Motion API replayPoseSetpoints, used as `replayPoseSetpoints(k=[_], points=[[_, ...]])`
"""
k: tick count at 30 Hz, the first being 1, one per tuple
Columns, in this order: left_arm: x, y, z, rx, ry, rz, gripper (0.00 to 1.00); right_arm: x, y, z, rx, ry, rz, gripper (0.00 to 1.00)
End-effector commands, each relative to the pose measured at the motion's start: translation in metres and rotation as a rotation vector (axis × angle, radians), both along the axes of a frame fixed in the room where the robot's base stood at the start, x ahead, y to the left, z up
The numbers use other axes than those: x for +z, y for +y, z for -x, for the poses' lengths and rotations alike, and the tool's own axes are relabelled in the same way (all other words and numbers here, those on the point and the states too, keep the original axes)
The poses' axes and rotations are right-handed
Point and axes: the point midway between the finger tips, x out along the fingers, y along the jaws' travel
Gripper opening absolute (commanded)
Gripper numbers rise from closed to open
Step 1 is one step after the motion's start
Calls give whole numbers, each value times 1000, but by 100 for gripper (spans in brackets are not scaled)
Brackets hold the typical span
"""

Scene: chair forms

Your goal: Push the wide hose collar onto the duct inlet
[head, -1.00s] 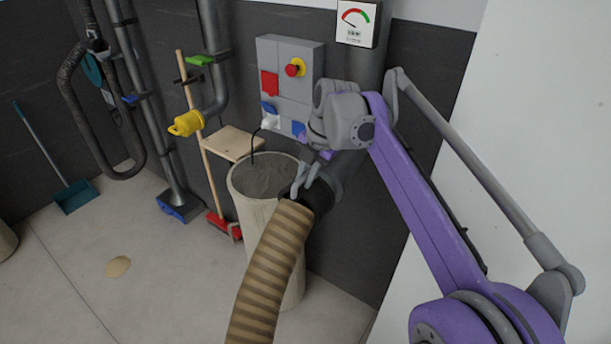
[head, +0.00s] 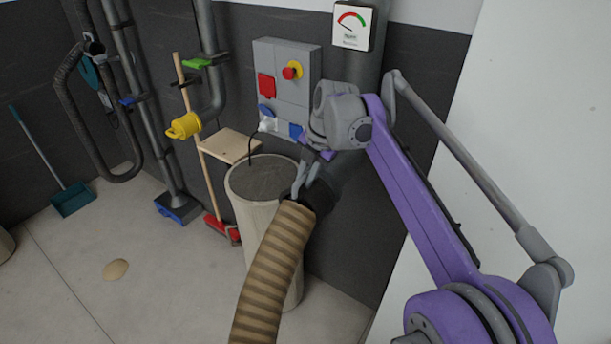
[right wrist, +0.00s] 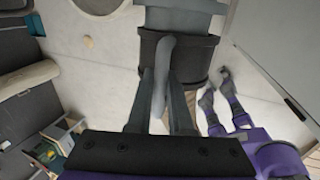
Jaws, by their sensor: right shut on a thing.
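The wide hose collar (head: 318,196) is a black ring on the upper end of a tan ribbed hose (head: 272,272). The duct inlet (head: 347,172) is the dark grey pipe end just up and right of it, low on the wall duct. My right gripper (head: 304,180) is shut on the collar at its near upper side. In the right wrist view the collar (right wrist: 192,58) lies below the paler grey duct (right wrist: 182,18), roughly in line. They look in contact there; I cannot tell how far the collar overlaps.
A tall bin (head: 262,215) with a dark grey top stands left of the collar, close to the hose. A white panel (head: 530,130) borders the right.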

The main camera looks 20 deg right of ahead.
Motion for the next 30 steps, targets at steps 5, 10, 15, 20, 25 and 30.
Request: replayPoseSetpoints(k=[5, 10, 15, 20, 25, 30], points=[[2, 0, -1, 0, -2, 0, 50, 2, -1, -2, -4, -9, 11, 0], [5, 0, -2, 0, -5, 0, 50, 3, -3, -6, -13, -24, 29, 0], [7, 0, -3, 0, -6, 0, 50, 4, -5, -9, -19, -35, 45, 0], [7, 0, -3, 0, -6, 0, 50, 3, -6, -9, -19, -36, 46, 0], [7, 0, -3, 0, -6, 0, 50, 3, -5, -9, -20, -38, 49, 0], [9, 0, -4, 0, -8, 0, 50, 4, -6, -12, -29, -63, 80, 0]])
